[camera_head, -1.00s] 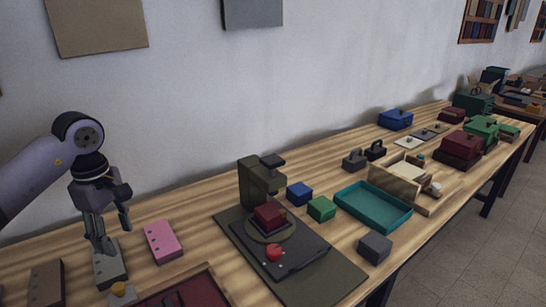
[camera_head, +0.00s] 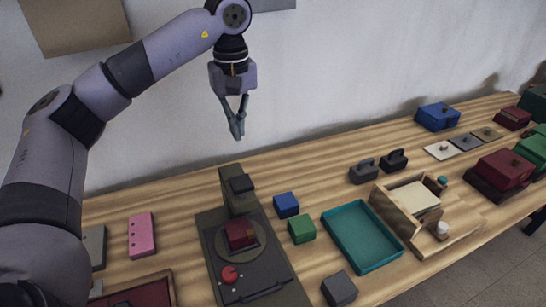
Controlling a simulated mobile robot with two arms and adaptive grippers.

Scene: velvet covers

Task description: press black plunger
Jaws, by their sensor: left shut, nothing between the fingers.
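The black plunger (camera_head: 242,183) is a small dark block at the top front of an olive press stand (camera_head: 229,195). Below it a dark red block (camera_head: 240,234) sits on a round plate on the dark base (camera_head: 209,228). A red knob (camera_head: 230,274) is on the front of the base. My left gripper (camera_head: 238,132) hangs with its fingers pointing down, shut and empty. It appears above and apart from the stand, against the wall. My right gripper is not in view.
A blue cube (camera_head: 286,205) and a green cube (camera_head: 301,229) lie just right of the press. Further right are a teal tray (camera_head: 332,243), a grey cube (camera_head: 339,289) and a wooden box (camera_head: 445,241). A pink block (camera_head: 142,236) lies to the left.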

